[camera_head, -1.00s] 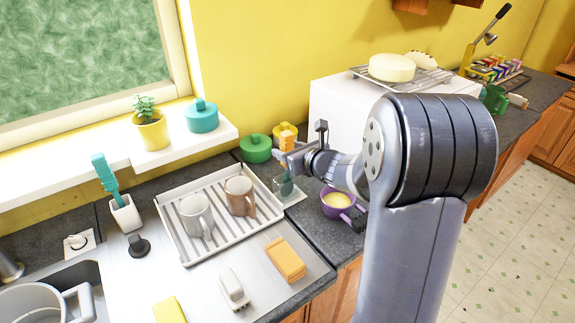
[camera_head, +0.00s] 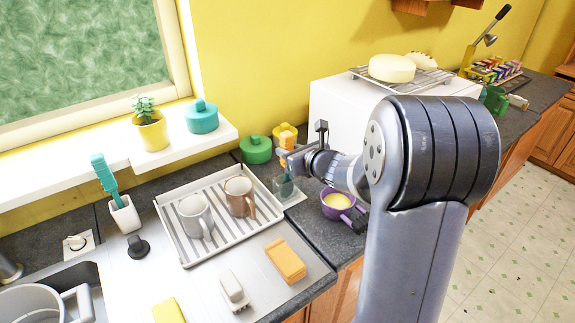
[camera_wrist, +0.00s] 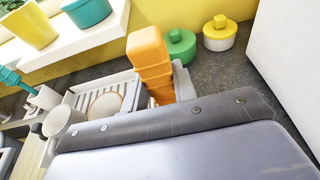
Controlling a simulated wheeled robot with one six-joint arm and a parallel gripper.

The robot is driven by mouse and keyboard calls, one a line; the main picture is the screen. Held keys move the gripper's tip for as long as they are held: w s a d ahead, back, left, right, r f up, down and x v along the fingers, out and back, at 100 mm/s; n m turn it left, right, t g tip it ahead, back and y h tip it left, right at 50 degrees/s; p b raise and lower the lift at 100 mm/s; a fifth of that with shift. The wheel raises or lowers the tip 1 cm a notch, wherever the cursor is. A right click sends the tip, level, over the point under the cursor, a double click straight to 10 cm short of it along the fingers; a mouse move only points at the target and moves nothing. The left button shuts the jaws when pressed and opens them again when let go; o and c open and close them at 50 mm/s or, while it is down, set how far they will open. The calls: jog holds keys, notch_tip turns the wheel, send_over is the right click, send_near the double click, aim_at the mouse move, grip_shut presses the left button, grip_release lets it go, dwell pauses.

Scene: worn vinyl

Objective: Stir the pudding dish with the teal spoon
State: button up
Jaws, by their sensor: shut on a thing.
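The pudding dish (camera_head: 325,212) is a purple cup with a handle and pale yellow contents, on the dark counter right of the drying rack. My gripper (camera_head: 287,160) is shut on an upright orange ribbed handle, which also rises large in the wrist view (camera_wrist: 150,62). Below the jaws, a teal end (camera_head: 284,186) shows in a clear holder; I take handle and end to be the teal spoon. My gripper is left of and above the dish. Its fingertips are hidden in the wrist view by my own gripper body.
A white drying rack (camera_head: 184,252) with two mugs stands left of my gripper. A green pot (camera_head: 256,150) and a yellow pot (camera_wrist: 220,38) stand behind it. A white box (camera_head: 335,105) is close behind my arm. A teal brush (camera_head: 105,175) stands in a white holder.

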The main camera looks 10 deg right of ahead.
aim_at(289, 135)
grip_shut()
jog(key=shift+r+p, duration=0.7)
jog(key=shift+r, duration=0.4)
jog(key=shift+r+p, duration=1.95)
jog(key=shift+r, duration=0.5)
jog(key=shift+r+p, duration=1.95)
jog(key=shift+r, duration=0.5)
